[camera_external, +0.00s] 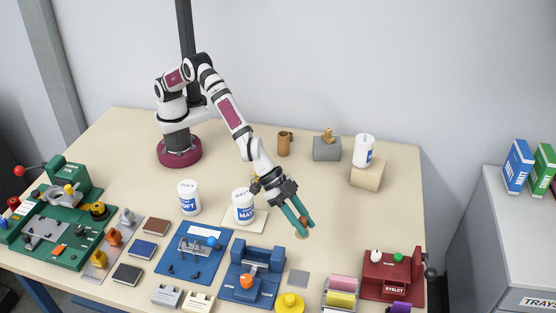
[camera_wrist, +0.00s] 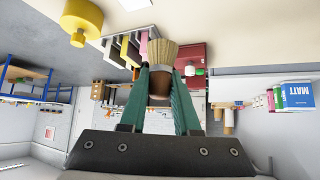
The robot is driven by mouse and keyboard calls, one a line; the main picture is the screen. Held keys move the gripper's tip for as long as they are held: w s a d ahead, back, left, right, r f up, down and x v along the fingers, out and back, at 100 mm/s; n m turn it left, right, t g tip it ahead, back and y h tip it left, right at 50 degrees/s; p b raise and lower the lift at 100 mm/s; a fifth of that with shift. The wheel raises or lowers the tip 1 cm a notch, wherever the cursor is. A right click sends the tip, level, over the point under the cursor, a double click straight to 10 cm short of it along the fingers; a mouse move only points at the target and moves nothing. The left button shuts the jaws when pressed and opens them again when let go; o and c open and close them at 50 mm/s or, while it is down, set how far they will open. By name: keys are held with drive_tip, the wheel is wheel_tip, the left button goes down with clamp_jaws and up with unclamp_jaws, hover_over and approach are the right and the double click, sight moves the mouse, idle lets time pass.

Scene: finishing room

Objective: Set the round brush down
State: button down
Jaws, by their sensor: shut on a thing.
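My gripper (camera_external: 299,219) has two green fingers and reaches down to the right over the front middle of the table. It is shut on the round brush (camera_external: 304,221), which shows only as a small brown piece between the fingertips. In the wrist view, the brush (camera_wrist: 157,50) has pale tan bristles pointing up in the picture and a brown body between the two fingers (camera_wrist: 160,95). The brush appears held above the table (camera_external: 340,225); its exact height cannot be told.
A white MATT jar (camera_external: 243,208) is left of my gripper. The table right of my gripper is clear.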

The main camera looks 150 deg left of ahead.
drive_tip(key=a+f, duration=0.2)
drive_tip(key=a, duration=0.2)
drive_tip(key=w+a+f, duration=0.1)
drive_tip(key=a+f, duration=0.1)
drive_tip(key=a, duration=0.2)
drive_tip(key=w+a+f, duration=0.1)
drive_tip(key=a+f, duration=0.2)
drive_tip(key=a, duration=0.1)
drive_tip(key=shift+w+a+f, duration=0.1)
drive_tip(key=shift+a+f, duration=0.05)
drive_tip(key=shift+f, duration=2)
drive_tip(key=c, duration=0.6)
unclamp_jaws()
drive_tip(key=shift+c, duration=0.2)
